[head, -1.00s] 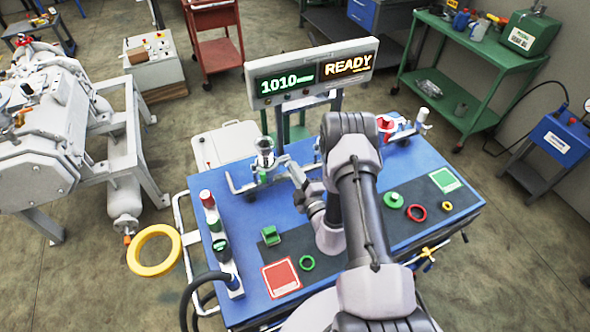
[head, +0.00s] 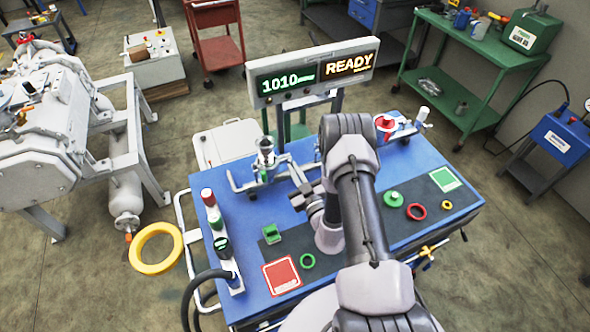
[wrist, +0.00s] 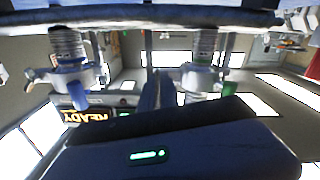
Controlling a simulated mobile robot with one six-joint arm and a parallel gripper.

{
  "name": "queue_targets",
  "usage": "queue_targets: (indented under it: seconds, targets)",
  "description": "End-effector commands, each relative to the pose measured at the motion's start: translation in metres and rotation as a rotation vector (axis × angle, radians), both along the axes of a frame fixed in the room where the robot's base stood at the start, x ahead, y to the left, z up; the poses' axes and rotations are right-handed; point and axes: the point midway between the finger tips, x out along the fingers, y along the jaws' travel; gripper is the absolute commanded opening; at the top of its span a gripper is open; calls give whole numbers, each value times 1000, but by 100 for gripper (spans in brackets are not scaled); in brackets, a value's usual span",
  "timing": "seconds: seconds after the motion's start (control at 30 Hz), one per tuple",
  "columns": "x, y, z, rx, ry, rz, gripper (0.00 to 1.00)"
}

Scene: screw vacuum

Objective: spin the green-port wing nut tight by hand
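The green port (head: 264,160) is an upright metal fitting with a clamp and green parts, on the blue bench's back left. In the wrist view, which appears upside down, the green wing nut (wrist: 229,89) is on the right beside its clamp (wrist: 197,78). A blue wing nut (wrist: 79,96) is on another clamp at left. My gripper (head: 298,187) is just right of the green port and apart from it in the head view. Its fingertips are small and partly hidden by my arm, so its opening is unclear.
The display (head: 312,73) behind the bench reads 1010 and READY. A red port (head: 386,123) stands at the back right.

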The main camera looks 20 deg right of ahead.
Motion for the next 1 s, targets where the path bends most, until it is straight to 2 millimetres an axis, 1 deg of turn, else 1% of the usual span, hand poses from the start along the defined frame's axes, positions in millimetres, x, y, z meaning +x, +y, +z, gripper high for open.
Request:
queue_targets:
  seconds: [0.3, 0.6, 0.8, 1.0]
  targets:
    - [0, 1, -1, 294, 0, 0, 0]
    - [0, 3, -1, 539, 0, -1, 0]
    - [-1, 3, -1, 655, 0, 0, 0]
    - [-1, 3, -1, 725, -1, 0, 0]
